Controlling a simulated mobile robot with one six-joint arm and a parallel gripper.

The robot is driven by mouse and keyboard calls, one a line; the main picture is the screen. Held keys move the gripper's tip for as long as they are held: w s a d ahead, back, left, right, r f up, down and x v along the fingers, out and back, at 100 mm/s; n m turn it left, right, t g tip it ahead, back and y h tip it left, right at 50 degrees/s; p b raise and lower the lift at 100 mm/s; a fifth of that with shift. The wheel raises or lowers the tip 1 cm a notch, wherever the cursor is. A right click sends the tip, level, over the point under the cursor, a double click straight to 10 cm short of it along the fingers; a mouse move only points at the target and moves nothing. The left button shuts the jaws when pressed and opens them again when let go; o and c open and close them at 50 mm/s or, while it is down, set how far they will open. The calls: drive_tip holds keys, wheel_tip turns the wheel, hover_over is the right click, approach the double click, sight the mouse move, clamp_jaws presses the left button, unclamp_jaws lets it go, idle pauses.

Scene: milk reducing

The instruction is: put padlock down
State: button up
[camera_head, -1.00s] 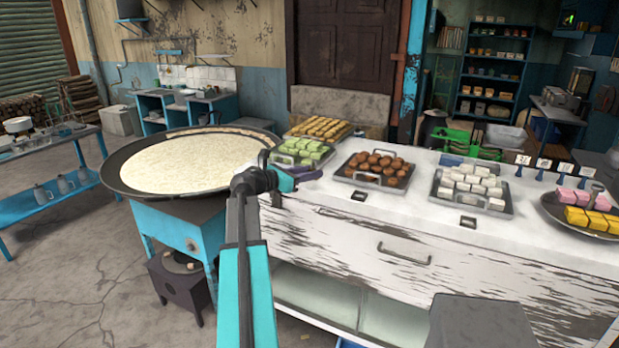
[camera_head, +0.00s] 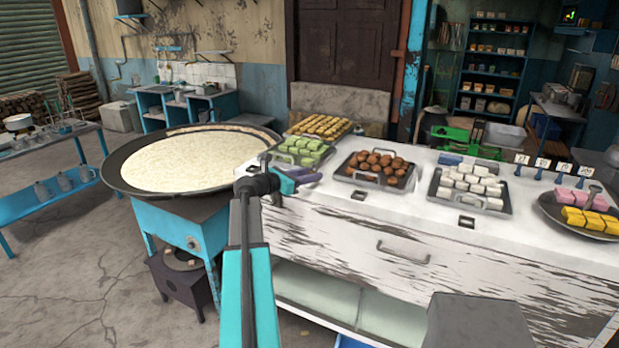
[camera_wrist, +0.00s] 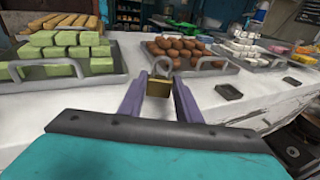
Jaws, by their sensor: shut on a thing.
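A small brass padlock (camera_wrist: 160,86) with a grey shackle shows between the fingertips of my gripper (camera_wrist: 158,92) in the wrist view. The purple fingers are shut on it. It is over or at the white counter top (camera_wrist: 118,52), between the tray of green sweets and the tray of brown balls; I cannot tell whether it touches the counter. In the head view my gripper (camera_head: 297,178) is at the counter's left end, and the padlock is too small or hidden to make out there.
A tray of green sweets (camera_head: 303,150), a tray of brown balls (camera_head: 375,168) and a tray of white sweets (camera_head: 470,188) stand on the counter. A wide pan of milk (camera_head: 185,160) is to the left. Small dark plates (camera_wrist: 228,92) lie near the front edge.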

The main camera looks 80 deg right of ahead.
drive_tip(key=shift+f, duration=0.7)
drive_tip(key=shift+f, duration=0.15)
drive_tip(key=o, duration=1.1)
drive_tip(key=shift+a, duration=0.1)
drive_tip(key=b+v, duration=0.3)
drive_tip(key=v, duration=0.9)
